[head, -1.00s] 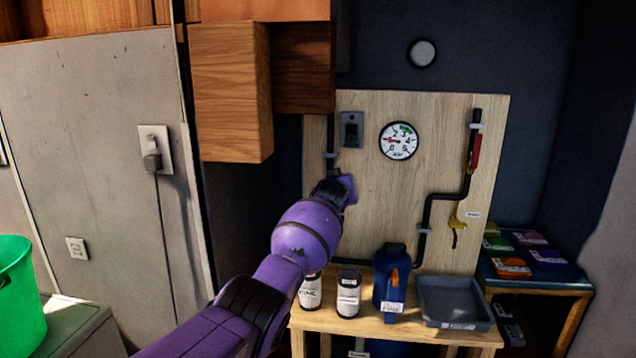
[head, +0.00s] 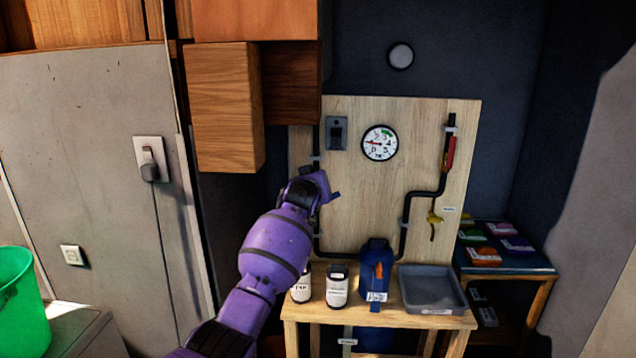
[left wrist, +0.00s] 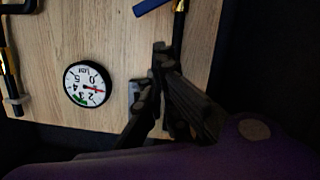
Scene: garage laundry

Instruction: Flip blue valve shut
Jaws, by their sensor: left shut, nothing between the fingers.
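The blue valve handle (left wrist: 150,7) shows at the top edge of the left wrist view, beside a brass fitting on a black pipe (left wrist: 178,35). It lies across that pipe, slightly tilted; part is cut off by the frame. In the head view only a dark blue tip (head: 335,196) shows, just right of my left gripper (head: 320,183). My left gripper, also in the left wrist view (left wrist: 161,48), is shut and empty. Its fingertips are near the pipe and apart from the blue handle in the picture; contact with the pipe cannot be told. My right gripper is not in view.
The wooden board (head: 365,210) carries a gauge (head: 380,143), a switch (head: 337,133), a red handle (head: 450,153) and a yellow handle (head: 434,225). Below, bottles (head: 338,287), a blue jug (head: 376,270) and a grey tray (head: 432,290) stand on a bench. A wooden cabinet (head: 222,105) hangs at upper left.

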